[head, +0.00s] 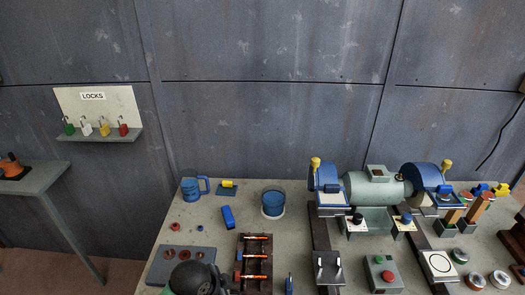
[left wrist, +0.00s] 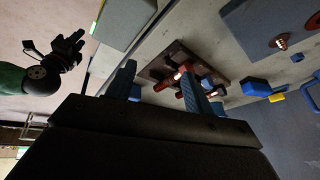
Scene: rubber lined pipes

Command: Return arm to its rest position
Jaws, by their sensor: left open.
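In the left wrist view the two blue fingers of my left gripper (left wrist: 160,85) stand apart with nothing held between them. The dark wooden rack (left wrist: 164,62) with red-and-metal pieces lies beyond the fingers. The head view shows a black rounded part of my arm with a green piece at the bottom edge, left of the rack (head: 242,278); no fingers can be made out there.
On the table stand a grey panel with holes (head: 160,262), a blue mug (head: 190,189), a blue cup (head: 273,203), a blue block (head: 228,216) and a bench grinder (head: 371,190). A grey button box (head: 382,273) is at the front. A lock shelf (head: 100,136) hangs on the wall.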

